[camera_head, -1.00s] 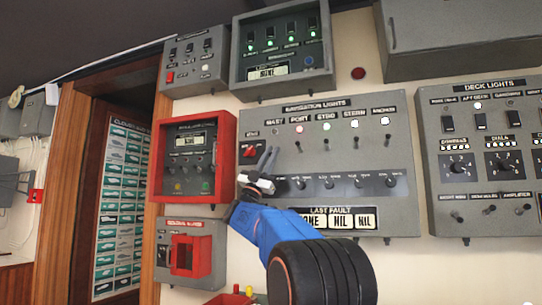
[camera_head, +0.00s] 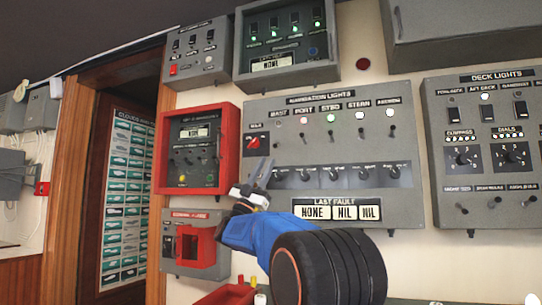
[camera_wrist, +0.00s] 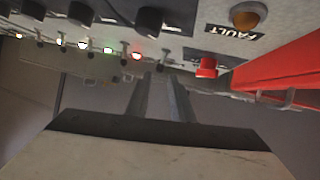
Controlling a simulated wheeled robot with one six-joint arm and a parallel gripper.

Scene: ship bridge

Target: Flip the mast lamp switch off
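The grey navigation lights panel (camera_head: 345,145) is on the wall in the head view. Its mast position (camera_head: 279,123) is leftmost in the labelled row; its lamp looks dim, and I cannot make out how its switch is set. The port lamp (camera_head: 304,120) glows red, the starboard lamp (camera_head: 331,118) green, the stern and anchor lamps white. My gripper (camera_head: 261,163) is open and empty before the panel's lower left, below the mast column. In the wrist view my fingers (camera_wrist: 160,85) point towards the panel, with a narrow gap between them; contact cannot be judged.
A red switch (camera_head: 253,142) is close to my fingertips on the left. A red-framed panel (camera_head: 197,148) adjoins on the left, with a red guarded box (camera_head: 195,245) below. The deck lights panel (camera_head: 485,150) is on the right. A red tray (camera_head: 228,295) sits below.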

